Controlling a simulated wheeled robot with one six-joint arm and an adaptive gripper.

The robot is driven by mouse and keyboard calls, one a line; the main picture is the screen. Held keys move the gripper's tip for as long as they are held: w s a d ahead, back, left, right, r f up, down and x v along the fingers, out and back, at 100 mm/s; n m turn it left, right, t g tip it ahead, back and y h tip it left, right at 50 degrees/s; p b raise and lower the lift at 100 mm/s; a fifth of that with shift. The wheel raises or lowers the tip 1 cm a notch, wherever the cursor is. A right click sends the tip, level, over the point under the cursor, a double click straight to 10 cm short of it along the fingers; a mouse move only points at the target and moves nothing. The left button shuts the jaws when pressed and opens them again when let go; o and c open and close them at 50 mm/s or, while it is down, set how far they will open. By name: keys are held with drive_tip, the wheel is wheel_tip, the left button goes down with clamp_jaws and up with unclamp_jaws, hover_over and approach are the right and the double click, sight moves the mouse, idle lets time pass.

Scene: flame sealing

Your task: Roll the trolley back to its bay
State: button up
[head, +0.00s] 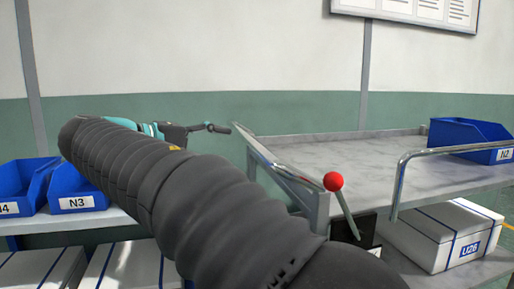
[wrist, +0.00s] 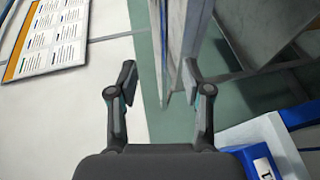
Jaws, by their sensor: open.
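The trolley fills the right of the head view; its grey top deck (head: 370,160) has a raised rim. A chrome push handle (head: 425,150) is bent over its near side, and a red-knobbed lever (head: 334,182) leans up at the near left corner. My gripper (head: 222,129) is left of the deck in the head view, apart from the handle and partly hidden by my black-sleeved arm. In the wrist view my gripper (wrist: 160,77) is open and empty; a grey metal edge, apparently of the trolley, lies beyond the fingers. The bay cannot be made out.
A blue bin labelled N2 (head: 468,136) stands on the deck; a white box (head: 445,234) sits on the lower shelf. At left, a rack holds blue bins, one labelled N3 (head: 79,188), above white boxes (head: 125,264). A noticeboard (head: 408,12) hangs on the wall.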

sight(252, 147)
drive_tip(key=x, duration=1)
drive_tip(key=shift+w+d, duration=0.15)
drive_tip(key=shift+f, duration=0.1)
clamp_jaws()
